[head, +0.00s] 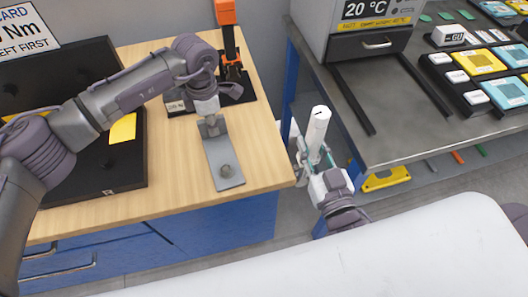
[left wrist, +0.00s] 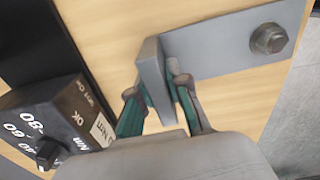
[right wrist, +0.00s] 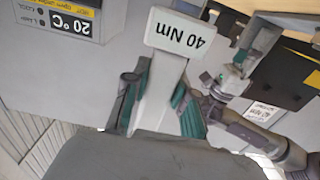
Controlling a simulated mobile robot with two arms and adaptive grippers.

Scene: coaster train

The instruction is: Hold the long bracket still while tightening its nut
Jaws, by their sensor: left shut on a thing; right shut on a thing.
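The long bracket (head: 222,155) is a grey metal plate lying on the wooden bench, with a nut (head: 226,170) near its front end. The nut also shows in the left wrist view (left wrist: 268,40). My left gripper (head: 211,122) is shut on the bracket's upright flange (left wrist: 153,75) at the far end, one finger on each side. My right gripper (head: 316,162) is shut on a white tool (head: 318,125), labelled "40 Nm" in the right wrist view (right wrist: 180,38). It holds the tool upright, right of the bench and apart from the bracket. The tool's lower end is hidden.
The wooden bench (head: 262,150) carries a black board (head: 85,170) at left and an orange tool (head: 226,14) in a black stand behind the bracket. A dark-topped table (head: 400,125) with trays stands at right. A gap separates bench and table.

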